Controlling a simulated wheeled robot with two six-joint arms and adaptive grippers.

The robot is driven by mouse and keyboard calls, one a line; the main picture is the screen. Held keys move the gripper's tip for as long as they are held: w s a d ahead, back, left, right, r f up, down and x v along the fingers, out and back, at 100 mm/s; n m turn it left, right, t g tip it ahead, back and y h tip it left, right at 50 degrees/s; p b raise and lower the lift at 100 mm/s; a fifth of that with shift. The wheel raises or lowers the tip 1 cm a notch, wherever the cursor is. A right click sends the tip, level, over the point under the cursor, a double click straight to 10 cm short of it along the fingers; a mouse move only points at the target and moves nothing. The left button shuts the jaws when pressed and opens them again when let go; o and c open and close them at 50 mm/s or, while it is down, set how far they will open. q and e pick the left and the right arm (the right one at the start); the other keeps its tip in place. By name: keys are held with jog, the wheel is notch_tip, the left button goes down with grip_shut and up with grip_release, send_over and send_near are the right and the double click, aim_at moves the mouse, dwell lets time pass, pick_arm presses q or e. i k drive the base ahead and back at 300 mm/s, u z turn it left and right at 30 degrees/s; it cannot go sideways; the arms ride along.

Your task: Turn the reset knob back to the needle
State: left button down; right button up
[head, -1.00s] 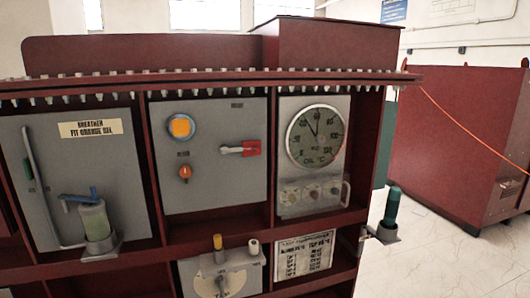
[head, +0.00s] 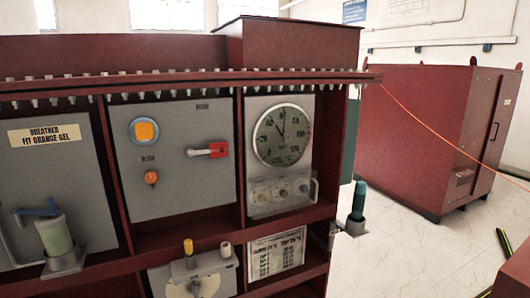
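A round dark dial gauge (head: 282,135) with a pale rim sits at the upper right of the red transformer cabinet. Its pointer stands near the top of the scale; a second pointer cannot be made out clearly. Several small round knobs (head: 282,192) sit in a row on the grey panel under the dial. They are too small to read, so I cannot tell which is the reset knob or how it is turned. Neither of my grippers shows in the head view.
Left of the dial, a grey panel carries a red-handled switch (head: 208,150) and an orange knob (head: 151,177). A teal-topped cylinder (head: 358,201) stands on a bracket at the cabinet's right side. Pale floor (head: 430,250) lies open to the right, before another red cabinet (head: 415,140).

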aim_at(287, 138)
jog(key=u, duration=0.35)
jog(key=i, duration=0.65)
jog(key=z, duration=1.9)
